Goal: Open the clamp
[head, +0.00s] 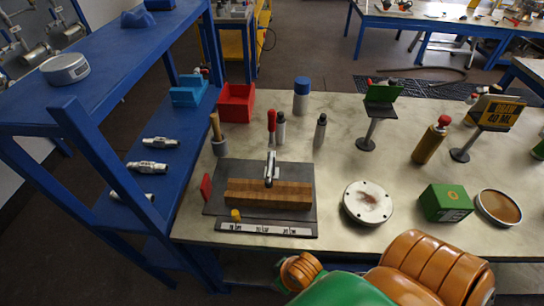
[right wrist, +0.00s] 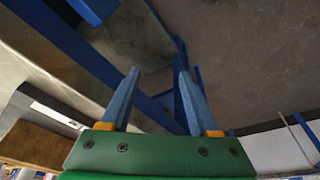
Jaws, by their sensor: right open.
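A toggle clamp (head: 271,168) with a silver metal body stands at the wooden block (head: 250,192) on a dark plate (head: 212,205). Its red handle (head: 271,121) points up, away from the block. I cannot tell whether the clamp presses on the wood. My right gripper (right wrist: 158,72) shows in the right wrist view, its two blue fingers apart with nothing between them. The wooden block (right wrist: 30,145) is at the lower left of that view, beside the fingers and apart from them. The clamp is not clearly seen there. My left gripper is out of view.
Near the clamp stand a grey bottle (head: 320,131), a wooden-handled tool (head: 217,135) and a red bin (head: 236,103). A round white flange (head: 368,202) and a green box (head: 445,203) lie to the right. A blue shelf rack (head: 165,120) borders the table's left side.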

